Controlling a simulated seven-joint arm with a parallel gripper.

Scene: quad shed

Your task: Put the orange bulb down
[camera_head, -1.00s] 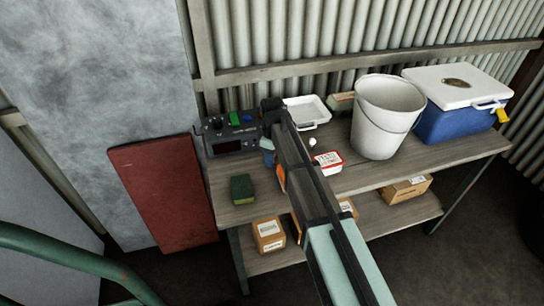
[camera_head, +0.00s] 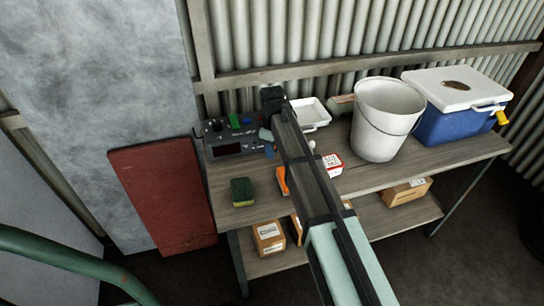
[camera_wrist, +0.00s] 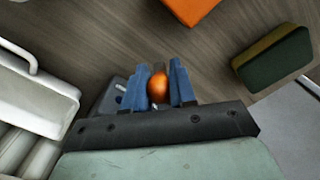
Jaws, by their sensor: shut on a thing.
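The orange bulb (camera_wrist: 158,86) is between the two blue fingertips of my gripper (camera_wrist: 156,88) in the wrist view. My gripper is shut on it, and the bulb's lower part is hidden. In the head view my gripper (camera_head: 268,145) is at the front right of the dark control box, over the left part of the bench (camera_head: 245,217). The bulb is not visible there. I cannot tell the height of the bulb above the bench top.
The dark control box (camera_head: 228,149) is close beside my gripper. A green sponge (camera_head: 242,191), an orange object (camera_head: 282,180), a white tray (camera_head: 313,112), a red-and-white box (camera_head: 332,164), a white bucket (camera_head: 383,125) and a blue cooler (camera_head: 448,122) share the bench. Bare wood lies between sponge and orange object.

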